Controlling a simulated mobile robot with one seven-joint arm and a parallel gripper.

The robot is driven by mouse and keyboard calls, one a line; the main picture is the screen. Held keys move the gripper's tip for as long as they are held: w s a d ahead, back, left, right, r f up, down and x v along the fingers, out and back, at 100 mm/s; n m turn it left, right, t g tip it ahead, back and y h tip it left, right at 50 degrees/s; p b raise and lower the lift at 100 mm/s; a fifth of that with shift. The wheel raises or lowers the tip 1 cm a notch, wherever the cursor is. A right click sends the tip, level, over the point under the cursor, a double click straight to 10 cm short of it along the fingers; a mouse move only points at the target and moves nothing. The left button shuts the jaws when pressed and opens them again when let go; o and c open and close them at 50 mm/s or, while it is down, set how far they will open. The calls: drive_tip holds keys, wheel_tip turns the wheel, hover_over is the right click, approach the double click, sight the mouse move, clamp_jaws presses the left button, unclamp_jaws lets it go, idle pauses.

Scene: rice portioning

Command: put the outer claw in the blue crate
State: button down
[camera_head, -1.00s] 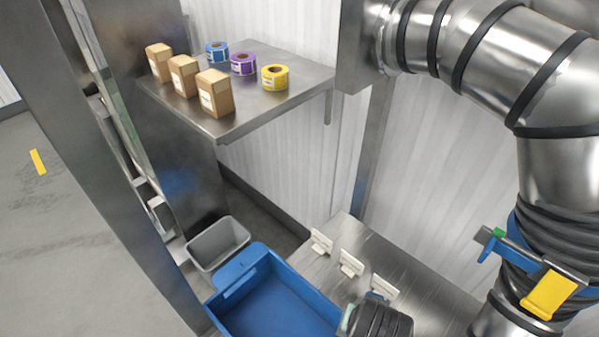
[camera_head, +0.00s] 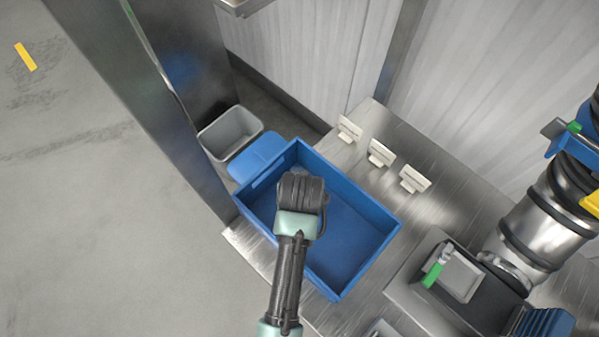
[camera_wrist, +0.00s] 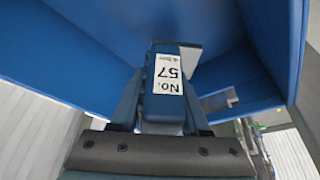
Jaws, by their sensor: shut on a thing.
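The blue crate (camera_head: 357,237) stands on the steel table in the head view, with its open top facing up. My arm reaches over its left part and hides my fingertips there. In the wrist view, my gripper (camera_wrist: 163,108) is shut on a dark blue piece with a white "No. 57" label, which I take for the outer claw (camera_wrist: 166,52). The claw points in among the blue walls of the crate (camera_wrist: 55,50). I cannot tell whether it touches the crate floor.
A grey bin (camera_head: 229,134) stands behind the crate at left. Several pale holders (camera_head: 381,153) stand on the steel table (camera_head: 446,172) to the right. A machine with a green handle (camera_head: 434,273) and a large steel pipe (camera_head: 540,232) take up the right side.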

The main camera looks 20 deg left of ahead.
drive_tip(key=shift+f, duration=2.1)
drive_tip(key=shift+f, duration=0.2)
drive_tip(key=shift+c, duration=2)
unclamp_jaws()
